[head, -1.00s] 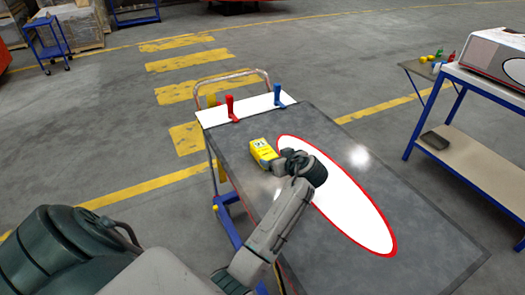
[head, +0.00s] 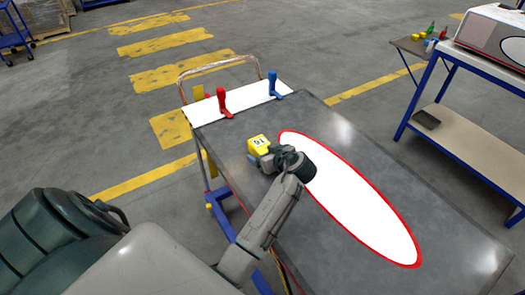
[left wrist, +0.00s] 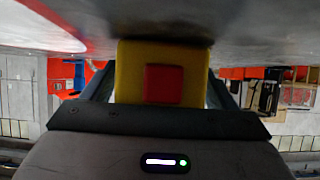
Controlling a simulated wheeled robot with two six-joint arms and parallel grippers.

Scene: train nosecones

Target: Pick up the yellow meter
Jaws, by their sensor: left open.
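The yellow meter (head: 258,143) is a small yellow block with a white marked label, resting on the dark grey table top beside the red-rimmed white oval. My left gripper (head: 264,160) is low over the table at the meter's near side and hides part of it. In the left wrist view the meter (left wrist: 130,72) shows a red square and sits between the two open fingers (left wrist: 160,88). I cannot tell whether either finger touches it. My right gripper is not in view.
The dark table (head: 225,150) carries the white oval (head: 350,200). Red (head: 223,103) and blue (head: 273,86) upright handles stand on a white strip at its far edge. A blue-framed bench (head: 470,135) stands at the right. Open floor lies left of the table.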

